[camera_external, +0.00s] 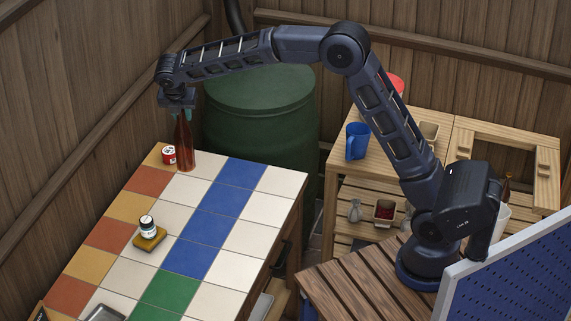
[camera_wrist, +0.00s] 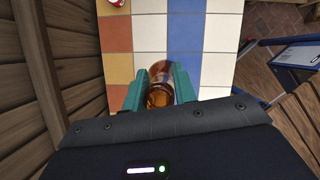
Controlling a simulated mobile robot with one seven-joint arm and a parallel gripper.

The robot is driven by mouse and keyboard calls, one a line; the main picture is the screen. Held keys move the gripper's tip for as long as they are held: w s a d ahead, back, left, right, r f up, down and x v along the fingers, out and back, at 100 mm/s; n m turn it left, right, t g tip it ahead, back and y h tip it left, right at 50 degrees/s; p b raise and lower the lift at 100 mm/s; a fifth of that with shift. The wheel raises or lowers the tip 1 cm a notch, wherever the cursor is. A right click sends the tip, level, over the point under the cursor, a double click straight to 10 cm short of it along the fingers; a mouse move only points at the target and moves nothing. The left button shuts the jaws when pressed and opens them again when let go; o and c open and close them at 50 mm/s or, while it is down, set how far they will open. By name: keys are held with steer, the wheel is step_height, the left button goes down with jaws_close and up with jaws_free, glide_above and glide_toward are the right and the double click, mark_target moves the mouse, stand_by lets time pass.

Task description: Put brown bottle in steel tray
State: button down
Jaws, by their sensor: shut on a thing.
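The brown bottle (camera_external: 184,146) is upright at the far end of the tiled table in the external view. My gripper (camera_external: 180,112) is above it, shut on its neck. In the wrist view the bottle (camera_wrist: 159,88) shows between the two teal fingers of my gripper (camera_wrist: 160,92). I cannot tell whether its base touches the tiles. The steel tray (camera_external: 103,313) is at the near end of the table, cut off by the bottom edge of the external view. It is not visible in the wrist view.
A red and white can (camera_external: 168,155) stands close to the bottle. A green barrel (camera_external: 260,115) stands behind the table.

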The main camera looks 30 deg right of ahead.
steer(key=s+a+r+n+y, duration=0.15)
steer(key=s+a+n, duration=0.45)
steer(key=s+a, duration=1.25)
steer(key=s+a+n+y, duration=0.3)
steer(key=s+a+n, duration=0.4)
steer(key=s+a, duration=1.2)
steer(key=s+f+x, duration=0.1)
steer(key=s+x, duration=0.2)
steer(key=x, duration=1.7)
steer(key=shift+d, duration=0.35)
steer(key=shift+s+f, duration=0.1)
steer(key=shift+f, duration=0.5)
steer(key=c, duration=1.1)
jaws_free()
steer(key=shift+r, duration=0.1)
